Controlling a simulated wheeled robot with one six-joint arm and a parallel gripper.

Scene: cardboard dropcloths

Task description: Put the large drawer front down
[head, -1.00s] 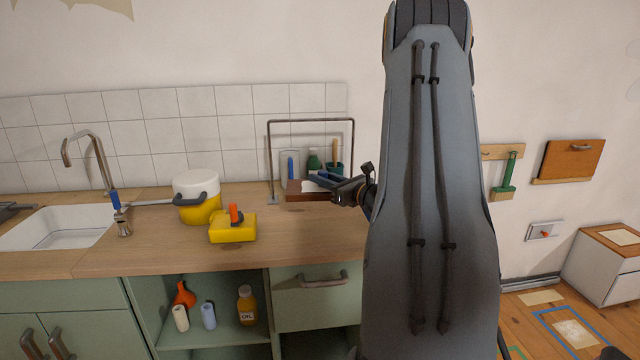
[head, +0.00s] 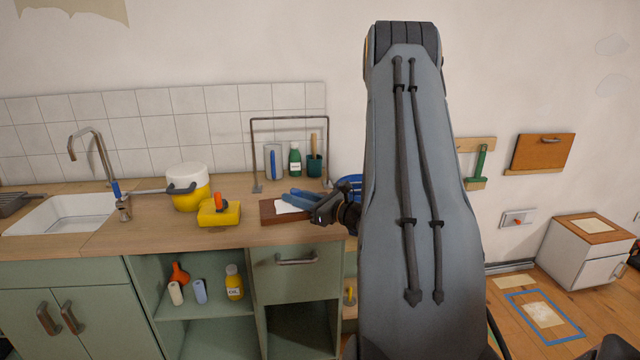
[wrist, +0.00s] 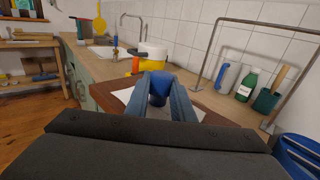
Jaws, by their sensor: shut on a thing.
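A dark reddish-brown board with a white patch on top (head: 269,213), which appears to be the large drawer front, is level over the worktop near its front edge in the head view. It also shows in the wrist view (wrist: 198,98). My gripper (head: 291,197) is above it, blue fingers pointing left. In the wrist view my gripper (wrist: 163,80) is shut on a blue part (wrist: 159,95) at the middle of the board.
A wire frame (head: 252,150), a green bottle (head: 295,160) and a dark green cup (head: 314,165) stand behind the board. A yellow block (head: 219,213) and a yellow-white pot (head: 188,188) stand left. Blue coils (head: 349,184) lie right. Worktop left of the yellow block is clear.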

